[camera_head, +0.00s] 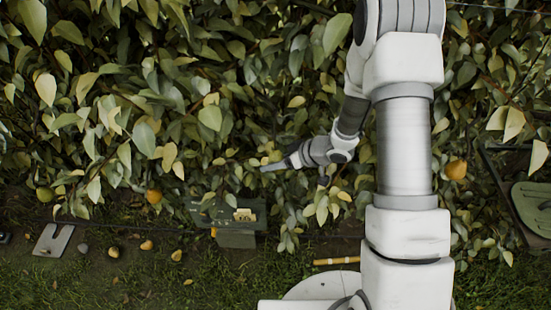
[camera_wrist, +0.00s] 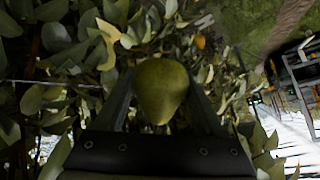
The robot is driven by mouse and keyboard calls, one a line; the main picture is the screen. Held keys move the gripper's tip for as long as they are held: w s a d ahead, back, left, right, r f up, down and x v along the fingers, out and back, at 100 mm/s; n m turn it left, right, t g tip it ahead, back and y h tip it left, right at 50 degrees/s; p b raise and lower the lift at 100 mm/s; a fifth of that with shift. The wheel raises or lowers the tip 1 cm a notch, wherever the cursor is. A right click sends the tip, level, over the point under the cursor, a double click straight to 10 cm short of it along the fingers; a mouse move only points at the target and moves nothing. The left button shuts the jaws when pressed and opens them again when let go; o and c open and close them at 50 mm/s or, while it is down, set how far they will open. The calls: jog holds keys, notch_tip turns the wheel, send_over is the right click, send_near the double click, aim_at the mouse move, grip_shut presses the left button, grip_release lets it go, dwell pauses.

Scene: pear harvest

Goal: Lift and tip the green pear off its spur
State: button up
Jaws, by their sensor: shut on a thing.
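The green pear (camera_wrist: 161,92) sits between the two dark fingers of my gripper (camera_wrist: 158,78) in the wrist view, its wide end away from the palm. My gripper is shut on it, with a finger along each side. Its stem and spur cannot be made out. In the head view my gripper (camera_head: 277,167) reaches left into the foliage. A small yellow-green patch beside its fingers may be the held pear, mostly hidden by leaves.
Dense leaves surround my gripper. Orange-yellow pears hang at left (camera_head: 154,196) and right (camera_head: 456,169), and a greenish one (camera_head: 44,194) at far left. A grey box (camera_head: 236,239) stands below the foliage. Several fallen fruits (camera_head: 146,245) lie on open ground at left.

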jog(key=shift+s+r+g+p, duration=0.25)
jog(key=shift+g+p, duration=0.15)
jog(key=shift+p, duration=0.85)
jog(key=shift+d+f+p, duration=0.1)
jog(key=shift+p, duration=0.2)
jog(key=shift+s+r+g+h+p, duration=0.15)
jog(key=shift+r+g+h+p, duration=0.15)
jog(key=shift+p, duration=0.2)
jog(key=shift+s+d+m+g, duration=0.1)
jog(key=shift+s+m+g, duration=0.2)
jog(key=shift+g, duration=0.1)
jog(key=shift+s+d+r+m+g+h, duration=0.1)
jog(key=shift+s+r+m+g+h, duration=0.2)
jog(key=shift+g, duration=0.4)
